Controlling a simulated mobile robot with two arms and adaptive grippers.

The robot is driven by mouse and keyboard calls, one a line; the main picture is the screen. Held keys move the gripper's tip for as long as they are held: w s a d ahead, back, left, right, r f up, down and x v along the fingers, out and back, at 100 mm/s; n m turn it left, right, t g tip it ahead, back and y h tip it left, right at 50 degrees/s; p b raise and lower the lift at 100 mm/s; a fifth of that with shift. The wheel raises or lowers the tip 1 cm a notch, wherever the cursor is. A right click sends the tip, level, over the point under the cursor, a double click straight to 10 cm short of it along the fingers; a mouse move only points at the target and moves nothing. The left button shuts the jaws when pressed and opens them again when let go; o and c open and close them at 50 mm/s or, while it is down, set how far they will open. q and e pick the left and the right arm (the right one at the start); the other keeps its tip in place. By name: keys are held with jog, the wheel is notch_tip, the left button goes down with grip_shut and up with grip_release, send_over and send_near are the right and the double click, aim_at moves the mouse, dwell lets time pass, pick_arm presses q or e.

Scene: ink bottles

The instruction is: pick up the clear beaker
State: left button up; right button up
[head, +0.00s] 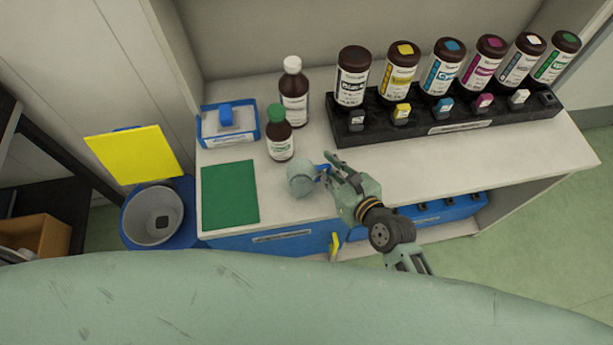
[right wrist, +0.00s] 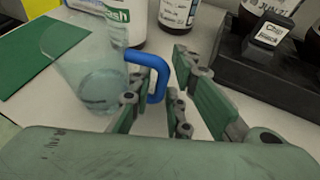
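The clear beaker (head: 301,180) stands upright on the white counter near its front edge, its blue handle (head: 323,169) towards the right. In the right wrist view the beaker (right wrist: 88,72) is at the left and holds a little clear liquid. My right gripper (head: 334,174) is just right of the beaker. In the right wrist view its fingers (right wrist: 160,98) are apart, with the blue handle (right wrist: 158,84) reaching between them. I see no firm grip on the handle. My left gripper is not in view.
A white-capped brown bottle (head: 294,97) and a green-capped one (head: 280,141) stand behind the beaker. A black rack (head: 384,122) with several ink bottles is at the back right. A green mat (head: 230,195) and a blue tray (head: 205,137) lie left. A bin (head: 153,216) stands beyond the counter's left end.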

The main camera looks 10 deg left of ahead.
aim_at(330, 165)
jog(key=shift+c, duration=0.3)
grip_shut()
jog(key=shift+r, duration=0.2)
jog(key=shift+r, duration=1.1)
jog(key=shift+d+r, duration=0.1)
jog(key=shift+r, duration=0.8)
jog(key=s+d+r, duration=0.3)
jog(key=d+r, duration=0.3)
jog(key=d, duration=0.5)
jog(key=shift+r+b, duration=0.3)
jog(key=shift+b, duration=0.1)
dwell(0.4)
